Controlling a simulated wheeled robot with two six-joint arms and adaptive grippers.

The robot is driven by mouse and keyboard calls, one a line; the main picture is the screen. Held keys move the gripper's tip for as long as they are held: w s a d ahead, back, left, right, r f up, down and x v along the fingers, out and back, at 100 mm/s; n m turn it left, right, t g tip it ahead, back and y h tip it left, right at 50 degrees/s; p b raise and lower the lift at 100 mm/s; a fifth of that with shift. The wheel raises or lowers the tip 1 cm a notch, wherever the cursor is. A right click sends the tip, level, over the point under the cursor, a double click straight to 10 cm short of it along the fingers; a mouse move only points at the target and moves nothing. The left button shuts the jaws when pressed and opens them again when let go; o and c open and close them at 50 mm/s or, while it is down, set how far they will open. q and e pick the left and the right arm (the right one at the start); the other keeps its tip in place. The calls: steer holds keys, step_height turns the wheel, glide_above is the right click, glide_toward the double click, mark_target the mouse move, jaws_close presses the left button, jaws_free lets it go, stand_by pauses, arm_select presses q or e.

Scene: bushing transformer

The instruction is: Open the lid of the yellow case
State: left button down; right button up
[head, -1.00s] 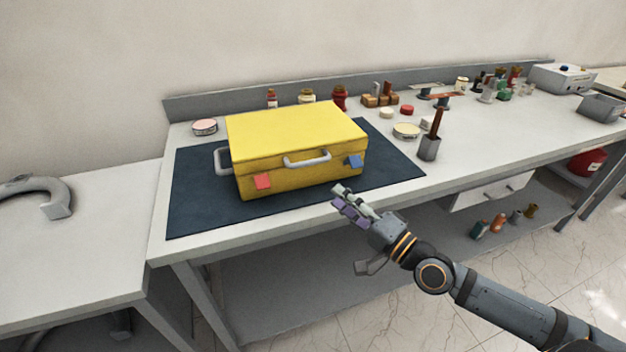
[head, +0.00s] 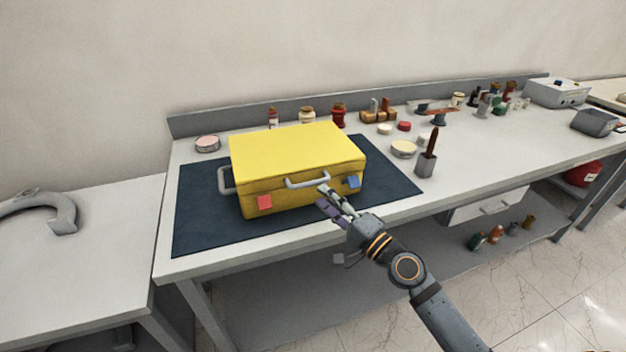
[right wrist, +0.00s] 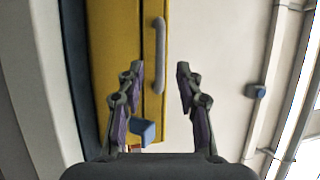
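The yellow case (head: 295,150) stands on a dark mat, its lid shut. A grey handle (head: 308,181) is on its front, with a red latch (head: 265,202) to the left and a blue latch (head: 354,182) to the right. Another grey handle is on its left side. My right gripper (head: 323,196) is in front of the case, near the front handle. In the right wrist view its fingers (right wrist: 160,75) are apart and empty. The front handle (right wrist: 159,55) shows ahead between them, and the blue latch (right wrist: 143,130) sits close to one finger. My left gripper is out of view.
The dark mat (head: 200,225) lies on a white workbench (head: 450,170). Jars and small tins stand behind and right of the case, with a grey holder (head: 425,164) at the right. A side table (head: 100,230) is on the left. The mat is bare around the case.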

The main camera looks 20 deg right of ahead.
mark_target(311, 185)
steer(key=p+x, duration=0.1)
steer(key=x, duration=0.3)
steer(key=shift+w+r, duration=0.15)
steer(key=shift+w+a, duration=0.3)
steer(key=shift+w, duration=0.1)
jaws_close()
steer(key=shift+p, duration=0.3)
